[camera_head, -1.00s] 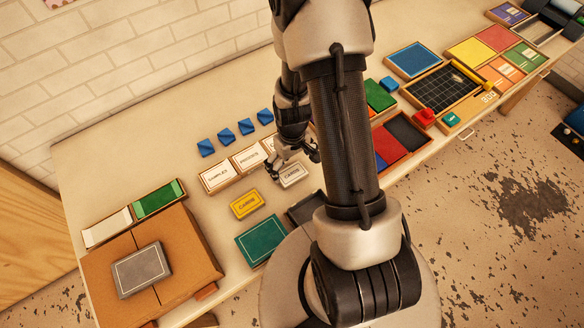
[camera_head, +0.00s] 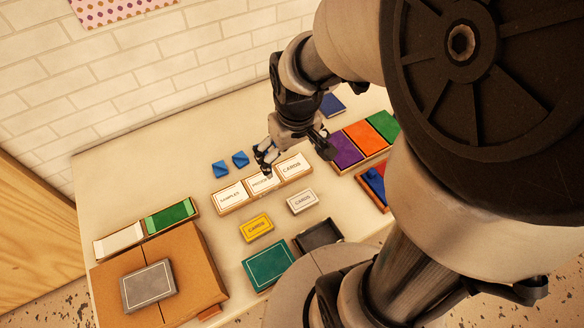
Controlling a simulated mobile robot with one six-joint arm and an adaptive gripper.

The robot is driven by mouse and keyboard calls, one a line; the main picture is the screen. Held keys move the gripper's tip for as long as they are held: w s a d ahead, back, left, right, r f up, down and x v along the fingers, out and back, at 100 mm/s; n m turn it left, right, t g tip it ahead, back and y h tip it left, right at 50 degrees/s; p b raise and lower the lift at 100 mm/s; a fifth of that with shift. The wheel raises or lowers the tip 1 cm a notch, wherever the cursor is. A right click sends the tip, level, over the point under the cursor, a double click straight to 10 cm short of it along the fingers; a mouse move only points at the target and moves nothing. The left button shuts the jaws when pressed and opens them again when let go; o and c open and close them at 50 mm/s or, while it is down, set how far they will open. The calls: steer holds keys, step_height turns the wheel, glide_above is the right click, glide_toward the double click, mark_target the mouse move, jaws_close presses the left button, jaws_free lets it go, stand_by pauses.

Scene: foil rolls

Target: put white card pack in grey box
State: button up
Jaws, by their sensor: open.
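The white card pack (camera_head: 302,201), labelled CARDS, lies flat on the table, right of a yellow card pack (camera_head: 256,228). A dark grey open tray (camera_head: 319,236) sits just in front of the white pack, partly hidden by my arm. A closed-looking grey box (camera_head: 147,285) with a white outline lies on a cardboard box at lower left. I cannot tell which of these two is the grey box meant. My gripper (camera_head: 295,160) is open and empty, over the back of the labelled white-topped row, behind the white pack and apart from it.
The wooden tray of white labelled compartments (camera_head: 230,195) stands behind the packs. A teal box (camera_head: 268,266) lies left of the dark tray. The cardboard box (camera_head: 195,262) fills the table's left front. Two blue pieces (camera_head: 230,164) lie behind. My arm hides the right side.

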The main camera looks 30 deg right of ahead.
steer(key=s+a+r+t, duration=0.2)
steer(key=s+a+r, duration=0.3)
steer(key=s+r, duration=0.6)
steer(key=shift+s+a+r+t, duration=0.3)
steer(key=shift+s+a+r, duration=0.1)
steer(key=shift+r, duration=0.1)
